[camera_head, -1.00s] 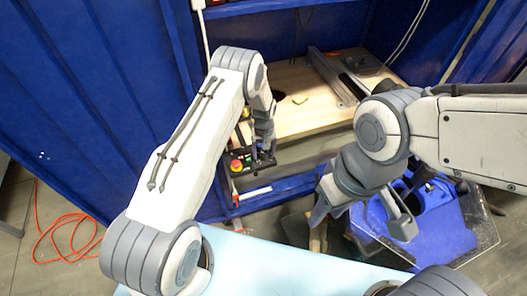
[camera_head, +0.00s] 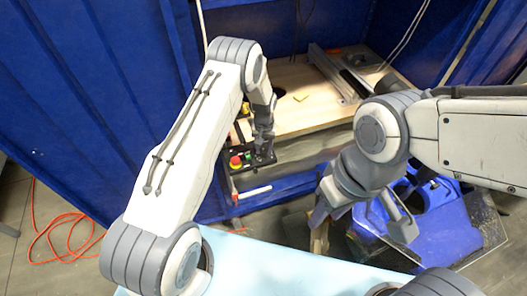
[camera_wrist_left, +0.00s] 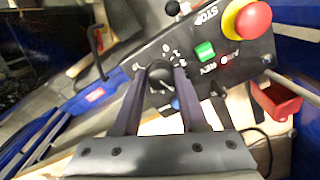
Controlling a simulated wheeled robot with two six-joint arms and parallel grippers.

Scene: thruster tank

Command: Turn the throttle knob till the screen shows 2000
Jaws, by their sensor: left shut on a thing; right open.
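The black throttle knob (camera_wrist_left: 159,73) sits on a dark control panel (camera_wrist_left: 215,75) in the left wrist view, with white scale marks around it. My left gripper (camera_wrist_left: 159,82) is shut on the knob, one finger on each side. In the head view my left gripper (camera_head: 264,152) reaches the control panel (camera_head: 240,168), and the knob cannot be made out there. No screen reading is visible in either view. My right gripper (camera_head: 363,222) is open and empty, well to the right of the panel.
A red emergency stop button (camera_wrist_left: 251,18) on a yellow base and a green button (camera_wrist_left: 205,51) are beside the knob. A wooden bench top (camera_head: 310,118) lies behind the panel. A blue object (camera_head: 440,215) stands below my right arm. Blue walls close in the left.

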